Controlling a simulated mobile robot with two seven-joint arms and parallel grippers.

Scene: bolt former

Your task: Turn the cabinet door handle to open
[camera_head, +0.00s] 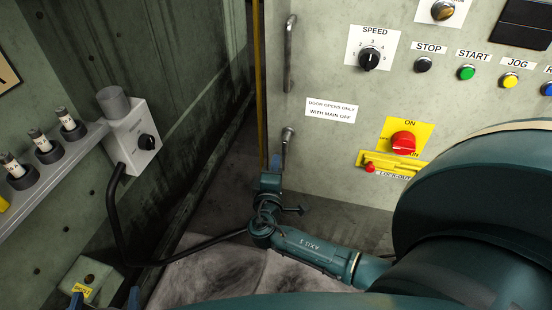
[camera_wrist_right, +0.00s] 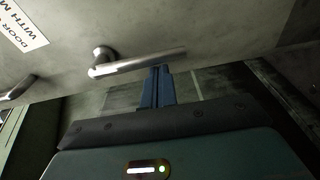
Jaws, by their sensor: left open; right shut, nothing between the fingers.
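The grey cabinet door (camera_head: 330,150) stands closed, with a silver lever handle (camera_head: 288,138) near its left edge. In the right wrist view the lever handle (camera_wrist_right: 140,62) has a round pivot and a long straight arm. My right gripper (camera_head: 277,163) is at the handle. Its blue fingers (camera_wrist_right: 157,85) are shut together and empty, right by the lever's free end; whether they touch it I cannot tell. My left gripper (camera_head: 106,298) shows only its two blue fingertips, spread apart at the bottom left.
A vertical pull bar (camera_head: 290,55) is higher on the door. A red main switch (camera_head: 403,142) reads ON above a yellow lock-out bar (camera_head: 390,163). A sign (camera_head: 331,108) says the door opens only with main off. A grey switch box (camera_head: 133,135) with a cable is left.

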